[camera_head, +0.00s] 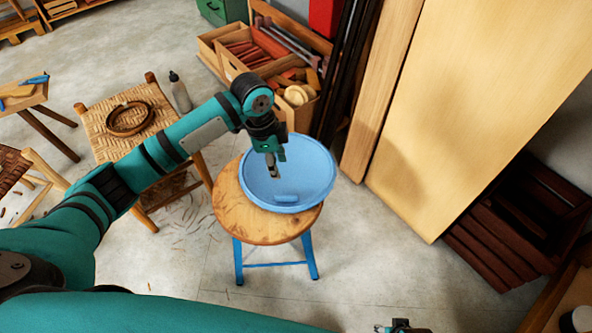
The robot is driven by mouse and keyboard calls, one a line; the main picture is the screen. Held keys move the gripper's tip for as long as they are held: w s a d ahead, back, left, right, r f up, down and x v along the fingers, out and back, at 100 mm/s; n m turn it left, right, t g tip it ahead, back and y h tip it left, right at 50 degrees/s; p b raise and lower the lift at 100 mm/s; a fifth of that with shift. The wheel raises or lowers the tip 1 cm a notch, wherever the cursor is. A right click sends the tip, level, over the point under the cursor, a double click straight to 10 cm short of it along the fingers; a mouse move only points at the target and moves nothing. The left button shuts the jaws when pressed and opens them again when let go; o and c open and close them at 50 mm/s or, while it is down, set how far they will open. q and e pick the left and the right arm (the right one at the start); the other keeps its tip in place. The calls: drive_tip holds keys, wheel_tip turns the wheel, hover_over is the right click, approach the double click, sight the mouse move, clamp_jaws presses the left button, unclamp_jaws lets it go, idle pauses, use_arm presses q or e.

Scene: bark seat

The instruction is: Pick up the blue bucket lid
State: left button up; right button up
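The blue bucket lid (312,181) is round with a raised rim and a small block-like handle (286,198) near its front edge. It lies on a round wooden stool top (238,216) with blue legs, set toward the right and back and reaching past the stool's edge. My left gripper (273,170) points down over the lid, a little behind and left of the handle. Its fingers show small and nearly edge-on, so their opening and any contact with the lid are unclear. A small part of what appears to be my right gripper (400,327) shows at the bottom edge, mostly cut off.
A woven stool (100,120) holding a coiled ring (128,118) stands left, with a grey bottle (181,92) beside it. Wooden bins (225,62) of blocks stand behind. Tall boards (470,110) lean at the right, near dark crates (500,240). Floor in front is clear.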

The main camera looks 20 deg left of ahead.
use_arm(q)
drive_tip(key=b, duration=0.2)
hover_over(286, 195)
drive_tip(key=f, duration=0.5)
drive_tip(key=a+f, duration=0.1)
drive_tip(key=f, duration=0.2)
drive_tip(key=shift+s+f, duration=0.15)
drive_tip(key=shift+f, duration=0.05)
drive_tip(key=shift+d+f, duration=0.2)
drive_tip(key=shift+f, duration=0.6)
drive_tip(key=f, duration=0.1)
drive_tip(key=f+b, duration=0.1)
drive_tip(key=f, duration=0.2)
drive_tip(key=shift+d+f+b, duration=0.1)
drive_tip(key=shift+d+b, duration=0.15)
drive_tip(key=shift+b, duration=0.15)
clamp_jaws()
use_arm(e)
wheel_tip(286, 195, up, 14)
drive_tip(key=w, duration=0.2)
drive_tip(key=shift+w+t, duration=0.2)
drive_tip(key=shift+t, duration=0.2)
